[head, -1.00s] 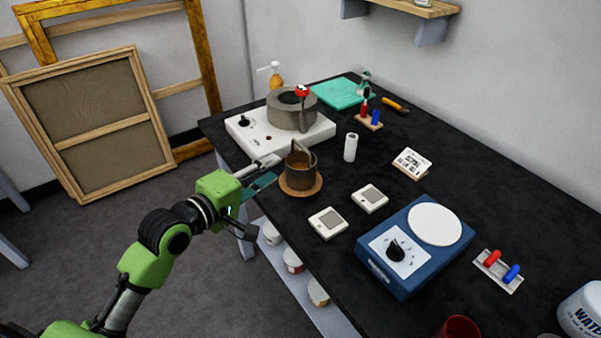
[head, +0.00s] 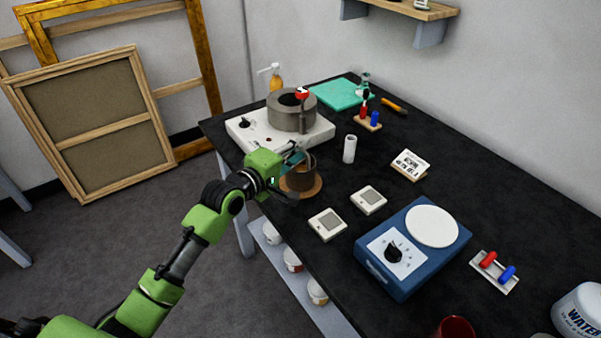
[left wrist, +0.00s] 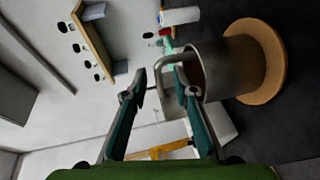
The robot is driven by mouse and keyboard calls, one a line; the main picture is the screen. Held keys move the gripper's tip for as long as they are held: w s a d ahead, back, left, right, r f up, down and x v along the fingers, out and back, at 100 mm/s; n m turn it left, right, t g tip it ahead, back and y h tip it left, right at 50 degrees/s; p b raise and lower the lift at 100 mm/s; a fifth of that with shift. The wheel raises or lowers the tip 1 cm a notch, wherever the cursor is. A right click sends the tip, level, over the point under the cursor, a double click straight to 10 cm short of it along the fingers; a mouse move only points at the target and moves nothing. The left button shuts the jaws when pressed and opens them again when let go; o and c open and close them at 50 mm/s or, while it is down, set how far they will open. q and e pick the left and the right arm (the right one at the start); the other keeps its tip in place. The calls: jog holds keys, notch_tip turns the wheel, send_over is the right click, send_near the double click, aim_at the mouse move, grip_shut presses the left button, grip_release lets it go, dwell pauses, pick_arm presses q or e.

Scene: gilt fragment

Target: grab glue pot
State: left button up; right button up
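The glue pot, taken to be the small dark metal pot (head: 303,174) with an upright handle, stands on a round cork mat (head: 317,189) near the table's left edge. My left gripper (head: 291,172) is at the pot's left side and partly hides it. In the left wrist view the gripper (left wrist: 160,88) is open, with teal fingers spread. The pot (left wrist: 232,68) lies to the right there, and its handle reaches toward the gap between the fingertips. One fingertip overlaps the pot's edge; contact cannot be told. My right gripper is not in view.

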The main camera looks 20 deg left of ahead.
pick_arm(q)
jog(key=shift+w+d+f, duration=0.15)
jog(key=shift+w+d, duration=0.1)
jog(key=shift+w, duration=0.35)
grip_shut()
